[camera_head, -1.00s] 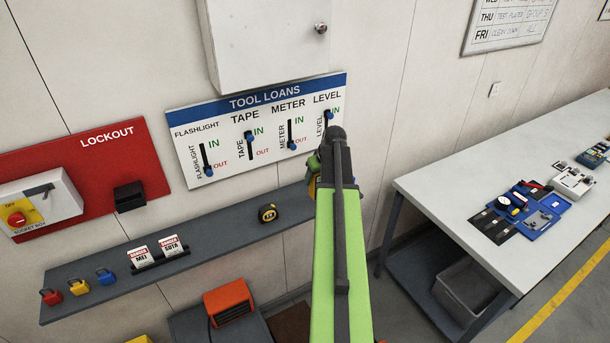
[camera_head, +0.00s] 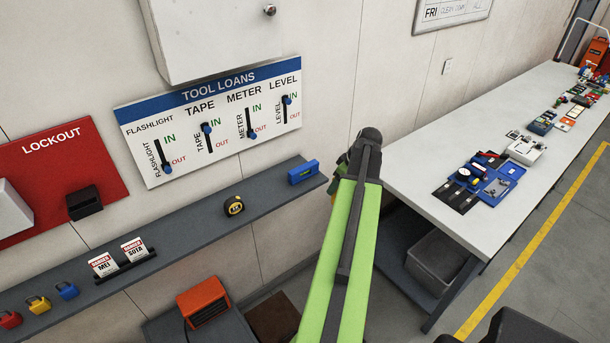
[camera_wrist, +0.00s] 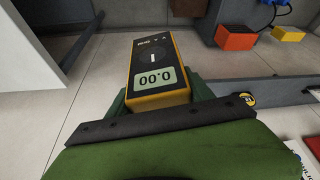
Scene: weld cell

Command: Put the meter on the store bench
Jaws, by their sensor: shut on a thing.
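The meter (camera_wrist: 157,65) is a yellow-edged black box with a dial and a display reading 0.00. My gripper (camera_wrist: 160,98) is shut on it in the wrist view, with green fingers on both sides of its near end. In the head view my gripper (camera_head: 341,172) is at the end of my green arm, beside the near left corner of a long pale bench (camera_head: 425,180). The arm hides most of the meter there. No label shows whether this is the store bench.
The bench carries a blue tool set (camera_head: 487,180), a pale box (camera_head: 526,150) and several small items; its near left top is clear. A grey wall shelf (camera_head: 195,230) holds a tape (camera_head: 234,206) and a blue level (camera_head: 303,172). A grey bin (camera_head: 437,260) stands under the bench.

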